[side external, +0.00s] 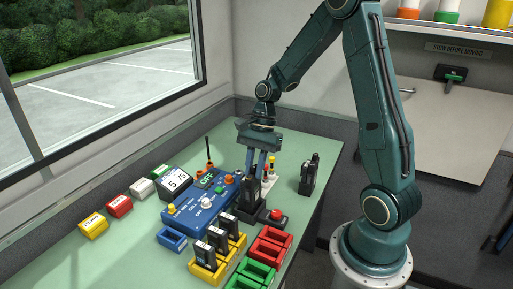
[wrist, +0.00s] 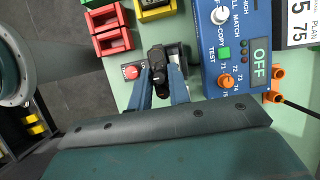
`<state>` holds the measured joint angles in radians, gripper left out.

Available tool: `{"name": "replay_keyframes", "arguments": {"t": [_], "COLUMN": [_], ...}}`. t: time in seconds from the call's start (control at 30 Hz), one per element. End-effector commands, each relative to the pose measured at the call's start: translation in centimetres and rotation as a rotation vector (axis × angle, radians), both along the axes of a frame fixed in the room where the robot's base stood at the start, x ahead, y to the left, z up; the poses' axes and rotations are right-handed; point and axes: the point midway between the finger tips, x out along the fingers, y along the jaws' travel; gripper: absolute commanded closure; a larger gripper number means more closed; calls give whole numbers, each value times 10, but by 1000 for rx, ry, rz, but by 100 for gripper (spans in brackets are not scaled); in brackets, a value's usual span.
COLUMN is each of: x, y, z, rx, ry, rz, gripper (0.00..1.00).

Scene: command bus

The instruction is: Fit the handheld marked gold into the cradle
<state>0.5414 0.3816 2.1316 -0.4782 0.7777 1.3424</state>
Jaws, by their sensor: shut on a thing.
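My gripper (side external: 263,174) is shut on a black handheld (side external: 252,188), its blue fingers on either side of it. The wrist view shows the same handheld (wrist: 158,66) upright between the fingers, end-on. A dark cradle-like base (side external: 254,213) is below it, beside a red button (side external: 277,214); the base is mostly hidden in the wrist view. Whether the handheld touches or sits in this base, I cannot tell. A second black handheld (side external: 308,176) stands apart at the right of the table. No gold marking can be read clearly on the held one.
A blue control box (side external: 190,217) reading OFF is close on the left. Yellow (side external: 205,273), red (side external: 270,246) and green (side external: 250,275) racks lie at the front; the yellow one holds several black handhelds.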

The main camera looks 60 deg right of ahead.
Motion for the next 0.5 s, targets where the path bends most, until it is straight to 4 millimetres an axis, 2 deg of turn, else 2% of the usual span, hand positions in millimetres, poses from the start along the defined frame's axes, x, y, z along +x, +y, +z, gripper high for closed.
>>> {"name": "replay_keyframes", "arguments": {"t": [0.5], "x": [0], "y": [0], "z": [-9], "rx": [0], "ry": [0], "rz": [0], "gripper": [100]}}
